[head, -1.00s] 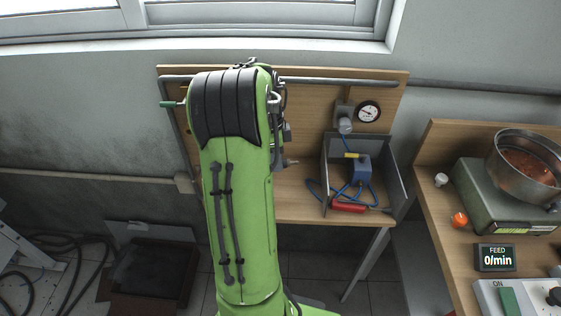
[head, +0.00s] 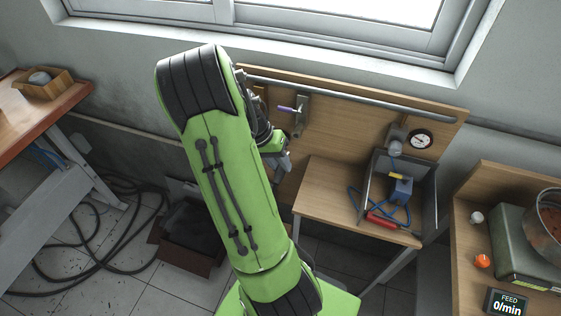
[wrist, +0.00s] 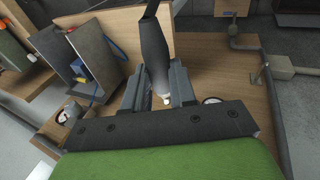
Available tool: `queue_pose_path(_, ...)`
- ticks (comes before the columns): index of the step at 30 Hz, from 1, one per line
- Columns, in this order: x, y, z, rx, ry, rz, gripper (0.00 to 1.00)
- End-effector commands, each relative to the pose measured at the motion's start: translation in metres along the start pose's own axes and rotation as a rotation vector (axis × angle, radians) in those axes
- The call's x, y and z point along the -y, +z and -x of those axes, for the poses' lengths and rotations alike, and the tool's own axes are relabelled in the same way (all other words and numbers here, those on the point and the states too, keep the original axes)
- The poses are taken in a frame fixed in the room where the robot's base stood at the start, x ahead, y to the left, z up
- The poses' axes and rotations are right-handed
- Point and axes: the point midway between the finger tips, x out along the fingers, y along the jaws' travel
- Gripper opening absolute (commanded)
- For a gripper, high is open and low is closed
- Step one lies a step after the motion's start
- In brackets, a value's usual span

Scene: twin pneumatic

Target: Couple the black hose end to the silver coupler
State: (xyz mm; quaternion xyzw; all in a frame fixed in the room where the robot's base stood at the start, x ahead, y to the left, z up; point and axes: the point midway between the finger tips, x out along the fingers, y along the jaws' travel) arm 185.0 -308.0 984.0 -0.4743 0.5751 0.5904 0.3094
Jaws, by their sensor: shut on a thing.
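In the wrist view my gripper (wrist: 157,88) is shut on the black hose end (wrist: 154,50), which lies between the two grey jaws. Its pale tip (wrist: 165,98) shows just past them, over the wooden board. In the head view my gripper (head: 283,170) hangs beside the left end of the small bench, partly behind my arm; the hose cannot be made out there. A small silver fitting (wrist: 257,76) stands on the board right of the jaws in the wrist view, apart from the hose; I cannot tell for sure that it is the coupler.
A valve plate (head: 303,110) with a purple lever is on the back board. A pressure gauge (head: 421,139) is farther right. The bench top (head: 325,190) is clear at left.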

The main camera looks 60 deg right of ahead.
Motion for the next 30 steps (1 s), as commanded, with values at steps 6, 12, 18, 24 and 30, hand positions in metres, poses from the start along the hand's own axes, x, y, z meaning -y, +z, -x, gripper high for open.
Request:
queue_pose_path(6,-0.001,-0.023,-0.002,0.001,0.001,-0.004,0.00)
queue_pose_path(12,-0.001,-0.044,-0.004,0.001,0.001,-0.004,0.00)
queue_pose_path(18,-0.001,-0.054,-0.006,0.002,0.001,-0.003,0.00)
queue_pose_path(24,-0.001,-0.055,-0.006,0.001,0.000,-0.003,0.00)
queue_pose_path(30,-0.001,-0.055,-0.006,0.001,0.000,-0.003,0.00)
